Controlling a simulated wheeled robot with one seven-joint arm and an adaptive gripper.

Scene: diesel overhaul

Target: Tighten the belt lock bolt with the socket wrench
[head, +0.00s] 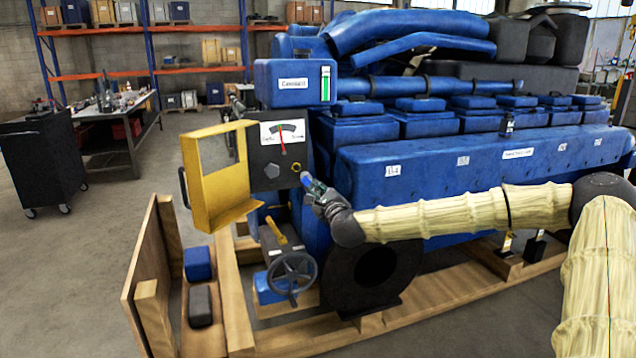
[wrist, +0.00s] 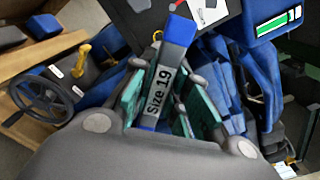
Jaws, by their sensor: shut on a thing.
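My gripper (head: 318,196) is shut on the socket wrench (head: 307,181), just right of the dark gauge panel. The dark panel (head: 266,186) carries a dial with a red needle (head: 282,135) pointing near the middle. A grey hex head (head: 271,170) and a small brass-coloured piece (head: 296,166) sit below the dial. I cannot tell which is the belt lock bolt, or whether the wrench touches the panel.
A yellow cover (head: 212,180) stands open left of the panel. Below are a handwheel (head: 292,274) and a yellow lever (head: 277,231). The blue engine (head: 470,170) fills the right. A wooden frame (head: 150,265) holds blue and dark blocks.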

